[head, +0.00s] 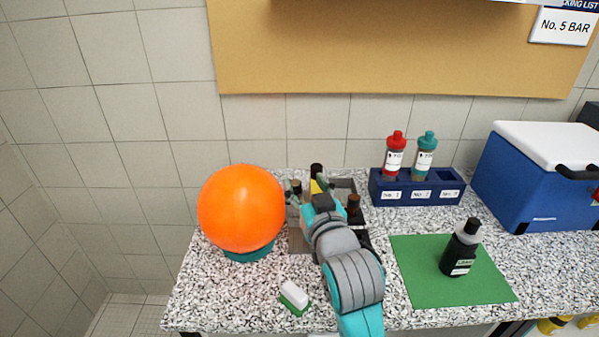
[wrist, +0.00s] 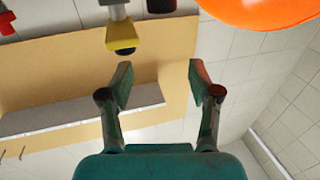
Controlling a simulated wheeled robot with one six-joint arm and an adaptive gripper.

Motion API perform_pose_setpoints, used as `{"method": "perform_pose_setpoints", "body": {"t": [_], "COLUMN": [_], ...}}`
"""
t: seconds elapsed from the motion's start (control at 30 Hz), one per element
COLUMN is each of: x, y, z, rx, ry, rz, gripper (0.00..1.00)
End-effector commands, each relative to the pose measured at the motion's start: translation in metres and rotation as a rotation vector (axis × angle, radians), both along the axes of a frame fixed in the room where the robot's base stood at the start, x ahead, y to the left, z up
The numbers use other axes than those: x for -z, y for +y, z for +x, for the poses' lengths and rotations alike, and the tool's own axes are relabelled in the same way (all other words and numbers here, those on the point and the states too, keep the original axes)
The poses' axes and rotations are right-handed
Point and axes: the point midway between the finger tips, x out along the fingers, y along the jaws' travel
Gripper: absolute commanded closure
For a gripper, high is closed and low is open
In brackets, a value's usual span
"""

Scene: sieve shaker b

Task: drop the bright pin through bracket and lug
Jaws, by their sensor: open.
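My gripper (wrist: 160,85) is open in the wrist view, with nothing between its two fingers. In the head view my gripper (head: 309,190) is over the grey sieve shaker (head: 345,184), whose front my arm partly hides. A yellow block on a grey post (wrist: 122,36) is beyond the fingertips in the wrist view, up and to the left, apart from them. Its yellow also shows between the fingers in the head view (head: 316,187). Dark knobs (head: 353,202) stand around the shaker. I cannot tell the bright pin, bracket and lug apart for certain.
A large orange ball (head: 241,208) on a teal base stands close left of the gripper. A blue rack (head: 417,188) with red and teal-capped bottles is behind, right. A black bottle (head: 460,248) stands on a green mat (head: 420,285). A white-and-green brush (head: 295,296) lies in front.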

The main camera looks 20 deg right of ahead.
Motion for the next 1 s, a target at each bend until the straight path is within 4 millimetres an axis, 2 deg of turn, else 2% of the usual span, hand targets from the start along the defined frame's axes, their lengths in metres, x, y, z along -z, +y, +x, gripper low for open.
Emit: {"method": "perform_pose_setpoints", "body": {"t": [0.1, 0.3, 0.87, 1.0], "x": [-0.001, -0.002, -0.003, 0.005], "y": [0.002, 0.004, 0.004, 0.004], "z": [-0.022, -0.043, -0.048, -0.05], "rx": [-0.002, -0.002, -0.003, -0.005], "ry": [-0.004, -0.007, -0.009, -0.003], "rz": [0.0, 0.0, 0.0, -0.002], "gripper": [0.38, 0.38, 0.38, 0.38]}}
